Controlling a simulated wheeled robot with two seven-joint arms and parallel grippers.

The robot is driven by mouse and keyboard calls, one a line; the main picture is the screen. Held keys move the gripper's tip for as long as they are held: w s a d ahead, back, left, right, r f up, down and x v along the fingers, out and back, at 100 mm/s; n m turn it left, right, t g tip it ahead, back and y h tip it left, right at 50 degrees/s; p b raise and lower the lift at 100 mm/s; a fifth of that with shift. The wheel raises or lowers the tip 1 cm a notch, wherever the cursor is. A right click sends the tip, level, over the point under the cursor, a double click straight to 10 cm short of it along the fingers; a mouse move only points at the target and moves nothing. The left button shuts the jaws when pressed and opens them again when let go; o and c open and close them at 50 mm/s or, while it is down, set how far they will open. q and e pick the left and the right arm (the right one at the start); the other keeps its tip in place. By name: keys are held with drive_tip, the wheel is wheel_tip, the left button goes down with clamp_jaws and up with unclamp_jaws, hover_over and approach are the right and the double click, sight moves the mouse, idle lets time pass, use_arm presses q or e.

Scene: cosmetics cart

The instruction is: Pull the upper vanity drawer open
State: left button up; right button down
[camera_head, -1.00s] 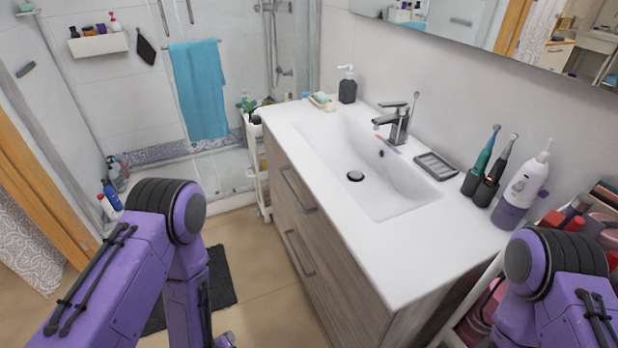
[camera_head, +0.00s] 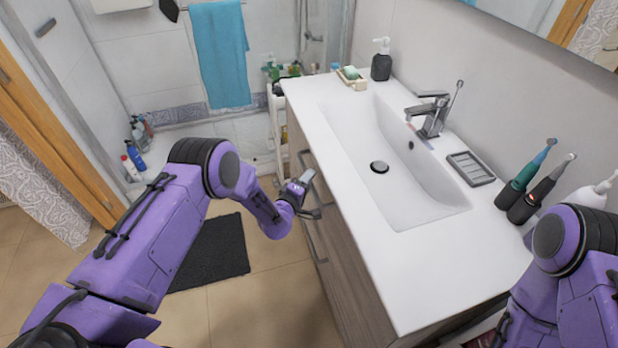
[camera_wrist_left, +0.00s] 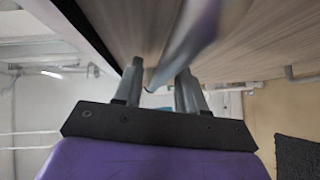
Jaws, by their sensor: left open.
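The vanity's upper drawer (camera_head: 331,217) has a wood-grain front and looks shut below the white countertop. Its metal bar handle (camera_head: 302,157) is partly hidden by my left gripper (camera_head: 307,186), which is at the drawer front. In the left wrist view, my left gripper (camera_wrist_left: 159,80) is open, with one finger on each side of the blurred grey handle bar (camera_wrist_left: 181,50). I cannot tell whether the fingers touch the bar. My right arm shows at the lower right of the head view, but its gripper is out of view.
The lower drawer handle (camera_head: 314,243) is just below my left gripper. The white countertop with sink (camera_head: 385,270) overhangs the drawers. A white shelf cart (camera_head: 276,125) stands beyond the vanity. A dark mat (camera_head: 212,255) lies on otherwise open floor.

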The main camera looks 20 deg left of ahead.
use_arm(q)
drive_tip(key=shift+w+d+f, duration=0.1)
drive_tip(key=shift+w+f, duration=0.15)
drive_tip(key=shift+w, duration=0.4)
drive_tip(key=shift+s+r, duration=0.3)
drive_tip(key=shift+s, duration=0.05)
clamp_jaws()
